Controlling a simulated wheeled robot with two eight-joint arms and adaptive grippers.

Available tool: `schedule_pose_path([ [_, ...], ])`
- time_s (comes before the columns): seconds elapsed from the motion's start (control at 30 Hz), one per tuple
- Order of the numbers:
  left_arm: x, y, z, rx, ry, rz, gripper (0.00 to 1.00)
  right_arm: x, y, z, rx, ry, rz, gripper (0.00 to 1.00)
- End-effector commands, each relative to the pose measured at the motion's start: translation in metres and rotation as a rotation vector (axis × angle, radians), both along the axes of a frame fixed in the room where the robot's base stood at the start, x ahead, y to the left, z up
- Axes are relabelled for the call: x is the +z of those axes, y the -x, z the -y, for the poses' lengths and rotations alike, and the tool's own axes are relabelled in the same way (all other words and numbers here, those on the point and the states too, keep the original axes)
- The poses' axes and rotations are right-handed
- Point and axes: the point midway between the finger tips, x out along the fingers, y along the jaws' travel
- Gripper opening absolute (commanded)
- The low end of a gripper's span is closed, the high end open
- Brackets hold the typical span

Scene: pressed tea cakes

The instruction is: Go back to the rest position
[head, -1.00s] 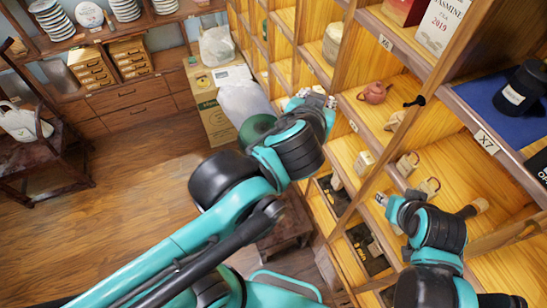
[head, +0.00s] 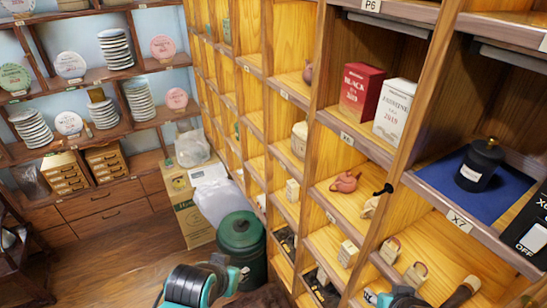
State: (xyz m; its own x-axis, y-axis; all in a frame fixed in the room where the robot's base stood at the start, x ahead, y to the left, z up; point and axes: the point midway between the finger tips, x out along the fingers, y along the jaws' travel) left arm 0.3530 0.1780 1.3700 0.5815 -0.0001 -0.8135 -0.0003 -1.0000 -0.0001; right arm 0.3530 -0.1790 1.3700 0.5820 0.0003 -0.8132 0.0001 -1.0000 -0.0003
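My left arm's teal and black wrist shows at the bottom, left of centre, with the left gripper (head: 219,262) small and dark at its end, in front of the floor and the green bin. My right gripper (head: 371,297) shows only as a small pale tip at the bottom edge, by the lower shelves, with a bit of teal wrist beside it. I cannot see the fingers of either gripper well enough to judge their opening. No held object is visible at either one.
A wooden cubby shelf (head: 345,138) fills the right side, holding a red tea box (head: 361,92), a white tea box (head: 396,108), a reddish teapot (head: 345,181) and a black canister (head: 479,166) on blue cloth. A dark green bin (head: 241,240) stands near it. Open floor (head: 120,275) lies left.

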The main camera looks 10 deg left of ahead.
Motion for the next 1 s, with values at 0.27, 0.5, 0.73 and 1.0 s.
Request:
schedule_pose_path([
  [0.27, -0.094, 0.000, 0.000, 0.000, 0.000, 0.000, 0.36, -0.094, 0.000, 0.000, 0.000, 0.000, 0.000, 0.40],
  [0.5, -0.181, 0.000, 0.000, 0.000, 0.000, 0.000, 0.36, -0.181, 0.000, 0.000, 0.000, 0.000, 0.000, 0.40],
  [0.73, -0.262, 0.000, 0.000, 0.000, 0.000, 0.000, 0.36, -0.262, 0.000, 0.000, 0.000, 0.000, 0.000, 0.40],
  [1.0, -0.327, 0.000, 0.000, 0.000, 0.000, 0.000, 0.36, -0.328, 0.000, 0.000, 0.000, 0.000, 0.000, 0.40],
])
